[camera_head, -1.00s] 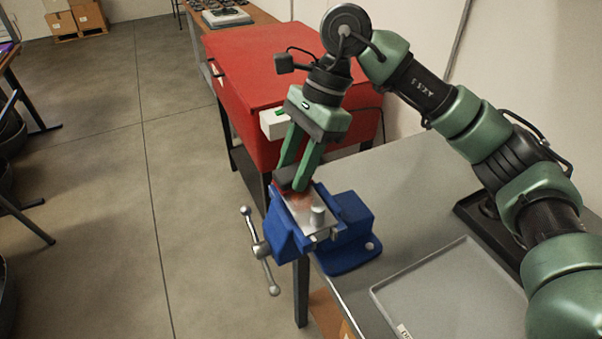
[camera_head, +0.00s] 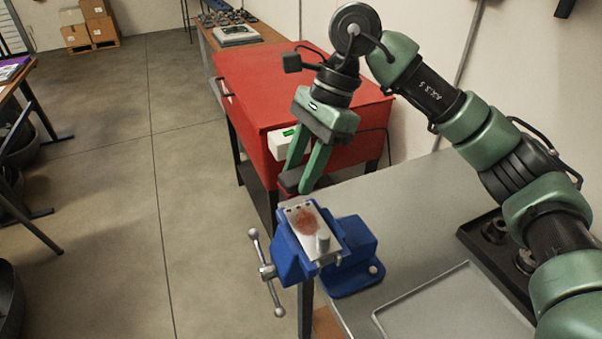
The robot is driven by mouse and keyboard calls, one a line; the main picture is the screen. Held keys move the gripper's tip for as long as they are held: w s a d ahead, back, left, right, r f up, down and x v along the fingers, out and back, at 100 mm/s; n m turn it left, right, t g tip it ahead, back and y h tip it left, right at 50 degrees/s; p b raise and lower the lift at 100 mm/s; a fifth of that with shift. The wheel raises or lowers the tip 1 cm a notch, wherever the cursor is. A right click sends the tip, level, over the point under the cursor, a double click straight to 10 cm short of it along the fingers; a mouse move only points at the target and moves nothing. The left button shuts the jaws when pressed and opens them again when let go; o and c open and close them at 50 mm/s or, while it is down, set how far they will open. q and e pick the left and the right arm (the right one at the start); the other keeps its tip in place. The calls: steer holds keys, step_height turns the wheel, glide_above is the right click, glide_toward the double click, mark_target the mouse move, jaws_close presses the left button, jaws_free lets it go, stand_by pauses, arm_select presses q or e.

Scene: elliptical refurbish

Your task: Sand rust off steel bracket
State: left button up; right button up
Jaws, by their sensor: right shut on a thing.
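The steel bracket (camera_head: 316,229) is clamped in the jaws of a blue vise (camera_head: 352,257) at the corner of the grey workbench. A reddish-brown rust patch covers the middle of its top face, with small holes along its far edge and a round metal stud at its near end. My right gripper (camera_head: 297,184) is shut on a dark block (camera_head: 290,180), which looks like a sanding block. It holds the block just behind and above the bracket's far edge, apart from the rust. My left gripper is not in view.
A red cabinet (camera_head: 270,95) with a white box on its side stands behind the vise. The vise handle (camera_head: 266,271) sticks out to the left. A grey tray (camera_head: 450,310) and a black tray (camera_head: 482,240) with round parts lie on the bench (camera_head: 415,205).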

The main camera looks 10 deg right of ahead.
mark_target(291, 177)
steer(key=shift+r, duration=0.5)
steer(key=shift+r+p, duration=1)
steer(key=shift+r, duration=0.55)
steer(key=shift+f, duration=0.1)
